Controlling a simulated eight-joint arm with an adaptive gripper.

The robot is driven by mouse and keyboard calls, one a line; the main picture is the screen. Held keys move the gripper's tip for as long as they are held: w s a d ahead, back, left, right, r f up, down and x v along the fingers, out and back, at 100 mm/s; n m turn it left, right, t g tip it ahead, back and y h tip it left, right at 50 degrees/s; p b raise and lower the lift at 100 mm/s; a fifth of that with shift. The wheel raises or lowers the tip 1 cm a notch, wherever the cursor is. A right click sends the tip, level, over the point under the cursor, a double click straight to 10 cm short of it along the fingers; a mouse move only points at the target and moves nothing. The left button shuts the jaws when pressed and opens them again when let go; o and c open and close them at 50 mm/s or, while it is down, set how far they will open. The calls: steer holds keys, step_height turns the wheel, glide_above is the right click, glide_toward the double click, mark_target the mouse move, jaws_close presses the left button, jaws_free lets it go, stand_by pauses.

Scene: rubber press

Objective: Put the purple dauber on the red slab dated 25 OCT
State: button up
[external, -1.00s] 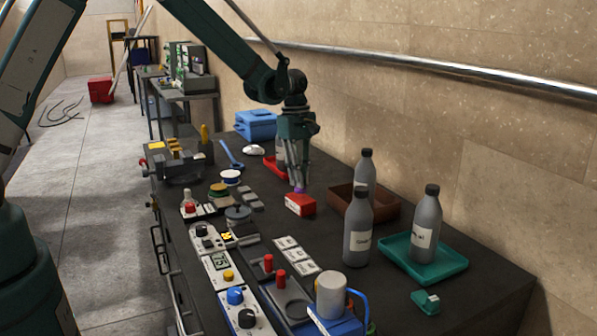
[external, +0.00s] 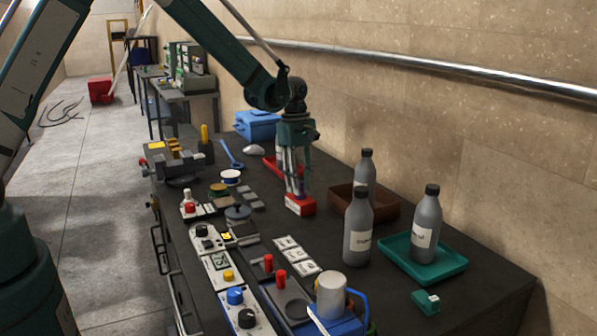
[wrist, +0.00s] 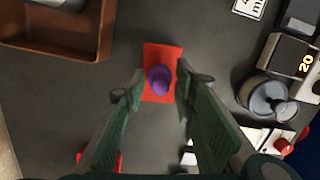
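The purple dauber (wrist: 159,79) stands on a red slab (wrist: 160,53) in the wrist view. In the external view the dauber (external: 300,191) is a small purple spot at the fingertips, on top of the red slab (external: 300,207). The slab has a pale label on its front face, too small to read. My gripper (wrist: 161,73) is open, with one finger on each side of the dauber and a gap showing on both sides. In the external view my gripper (external: 297,189) is low over the slab and partly hides the dauber.
A brown tray (external: 338,200) lies just right of the slab. Grey bottles (external: 357,240) stand in front, with another in a green tray (external: 455,268). A red tray (external: 272,165) lies behind. Control boxes (external: 218,266) and a lidded pot (external: 238,213) line the left side.

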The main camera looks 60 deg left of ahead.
steer(key=shift+r, duration=0.2)
step_height(320, 180, up, 12)
steer(key=a, duration=0.1)
steer(key=shift+a, duration=0.2)
stand_by(0.5)
steer(key=shift+s+f, duration=0.1)
stand_by(0.4)
steer(key=s+d+r+m+t, duration=0.1)
steer(key=s+d+r+m, duration=0.3)
steer(key=s, duration=0.3)
steer(key=s+d+r+m+t+y, duration=0.1)
steer(key=s+d+r+m, duration=0.2)
steer(key=s+r, duration=0.3)
steer(key=s+d+r+m+t, duration=0.1)
steer(key=s+d+r+m, duration=0.25)
steer(key=s+r, duration=0.3)
steer(key=s+d+f+m+t, duration=0.1)
steer(key=s+d+m, duration=0.1)
steer(key=s, duration=0.5)
steer(key=s+d+f+m+t, duration=0.1)
steer(key=s+m, duration=0.3)
steer(key=s, duration=0.4)
steer(key=s+d+f+m+t, duration=0.1)
steer(key=s+d+m+t, duration=0.1)
steer(key=s, duration=0.5)
steer(key=shift+s+d+m, duration=0.25)
steer(key=shift+d+m, duration=0.45)
steer(key=shift+m, duration=0.25)
